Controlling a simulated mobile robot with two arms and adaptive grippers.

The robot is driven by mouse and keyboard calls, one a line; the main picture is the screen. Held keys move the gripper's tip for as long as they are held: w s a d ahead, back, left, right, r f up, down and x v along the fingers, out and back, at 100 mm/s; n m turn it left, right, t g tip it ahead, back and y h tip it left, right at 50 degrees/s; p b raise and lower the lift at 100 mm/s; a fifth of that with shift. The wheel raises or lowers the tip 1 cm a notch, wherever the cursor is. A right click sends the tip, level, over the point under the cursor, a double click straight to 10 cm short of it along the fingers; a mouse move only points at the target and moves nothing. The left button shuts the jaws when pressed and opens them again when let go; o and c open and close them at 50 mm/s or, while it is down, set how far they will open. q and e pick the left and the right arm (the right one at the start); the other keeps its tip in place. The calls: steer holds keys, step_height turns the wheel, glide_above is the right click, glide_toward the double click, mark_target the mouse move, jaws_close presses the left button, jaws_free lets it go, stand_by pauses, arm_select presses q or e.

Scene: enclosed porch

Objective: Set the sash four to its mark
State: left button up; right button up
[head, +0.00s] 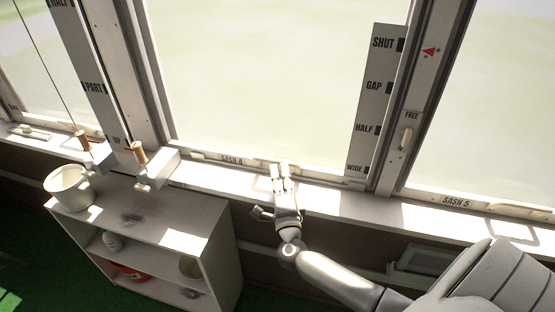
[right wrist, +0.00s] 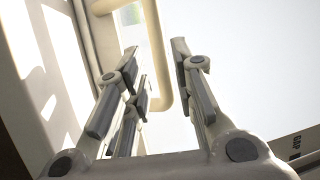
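Sash four (head: 265,80) is the large middle pane, with a "SASH 4" label (head: 232,160) on its bottom rail. A white strip (head: 378,100) at its right reads SHUT, GAP, HALF, WIDE downward. A red triangle (head: 431,51) on the post beside it points left, near SHUT. My right gripper (head: 283,172) is at the bottom rail, right of the label. In the right wrist view its fingers (right wrist: 158,75) are apart, with a cream bar handle (right wrist: 155,45) showing between and beyond them. I cannot tell whether they touch it. My left gripper is out of view.
A "FREE" label and a small latch (head: 406,138) are on the right post. Sash five (head: 456,201) is to the right. A white shelf unit (head: 190,215) with a white pot (head: 69,187) stands below left. Cords with wooden knobs (head: 138,152) hang at the left.

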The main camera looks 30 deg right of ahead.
mark_target(278, 162)
steer(key=shift+x, duration=2.7)
steer(key=shift+c, duration=0.4)
jaws_close()
